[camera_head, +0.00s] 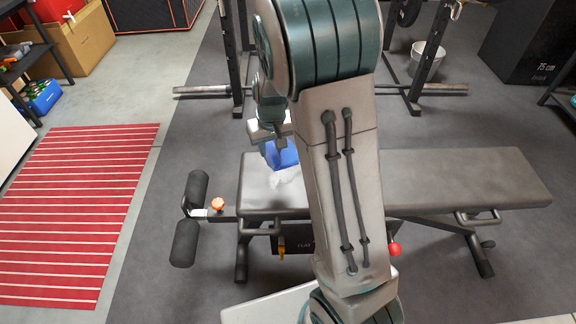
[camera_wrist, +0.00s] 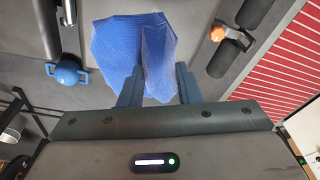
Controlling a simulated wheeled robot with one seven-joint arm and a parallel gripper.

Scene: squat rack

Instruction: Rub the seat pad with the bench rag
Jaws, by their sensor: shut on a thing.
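The bench rag (camera_head: 283,155) is a blue cloth, also large in the wrist view (camera_wrist: 132,50). My gripper (camera_wrist: 158,86) is shut on it, with the cloth spread out beyond the fingers. In the head view my gripper (camera_head: 268,128) is partly hidden by my arm. The seat pad (camera_head: 256,188) is the grey left part of the flat bench. The rag hangs over its far side; I cannot tell whether it touches. A whitish patch (camera_head: 287,180) shows on the pad just below the rag. My forearm hides the pad's right part.
Foam rollers (camera_head: 186,243) and an orange knob (camera_head: 217,204) stick out at the bench's left end. The longer grey pad (camera_head: 465,178) lies right of my arm. Rack uprights (camera_head: 236,60) stand behind. A blue kettlebell (camera_wrist: 67,73) shows in the wrist view.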

